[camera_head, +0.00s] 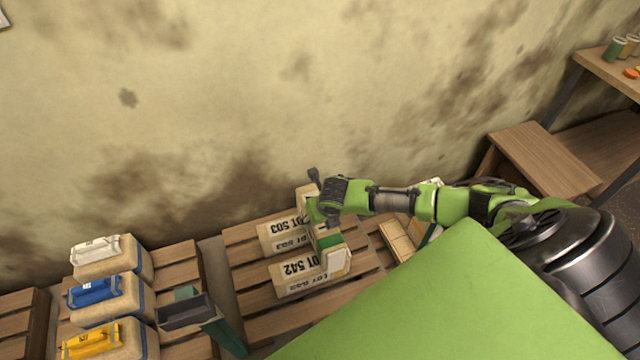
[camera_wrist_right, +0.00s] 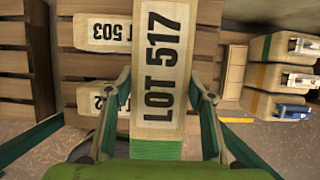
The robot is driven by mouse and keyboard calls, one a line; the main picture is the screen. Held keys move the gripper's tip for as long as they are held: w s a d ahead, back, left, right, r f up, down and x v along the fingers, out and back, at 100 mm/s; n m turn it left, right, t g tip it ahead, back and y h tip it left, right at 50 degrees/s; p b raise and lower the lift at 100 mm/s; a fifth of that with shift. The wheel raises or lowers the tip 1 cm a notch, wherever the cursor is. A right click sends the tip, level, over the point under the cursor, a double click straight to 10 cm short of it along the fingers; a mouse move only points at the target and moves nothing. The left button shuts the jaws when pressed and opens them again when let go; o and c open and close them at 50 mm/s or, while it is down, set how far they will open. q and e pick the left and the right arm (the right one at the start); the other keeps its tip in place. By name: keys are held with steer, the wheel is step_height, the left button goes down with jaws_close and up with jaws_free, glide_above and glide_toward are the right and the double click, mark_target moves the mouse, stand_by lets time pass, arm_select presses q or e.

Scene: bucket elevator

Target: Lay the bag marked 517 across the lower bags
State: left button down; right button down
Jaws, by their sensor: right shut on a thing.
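The bag marked 517 (camera_wrist_right: 158,70) is a long cream bag with a green band at its near end. My right gripper (camera_wrist_right: 160,100) is shut on it, one finger on each side. In the head view the right gripper (camera_head: 320,206) partly hides the bag 517 (camera_head: 333,262), which runs crosswise over the lower bags. The lower bags, marked 503 (camera_head: 283,236) and 542 (camera_head: 297,277), lie side by side on a wooden pallet (camera_head: 256,325). I cannot tell whether bag 517 touches them.
Bags with white, blue and yellow handles (camera_head: 104,285) stand on a pallet to the left. A stained wall is behind. A wooden bench (camera_head: 540,160) stands at the right.

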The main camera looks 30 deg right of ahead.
steer(key=shift+w+f, duration=0.15)
steer(key=shift+f, duration=0.1)
stand_by(0.5)
steer(key=c, duration=0.9)
jaws_free()
steer(key=shift+s+f, duration=0.3)
steer(key=shift+s, duration=0.05)
steer(key=v, duration=1.2)
steer(key=shift+w+a+r, duration=0.1)
steer(key=shift+w+r, duration=0.05)
steer(key=shift+r, duration=0.05)
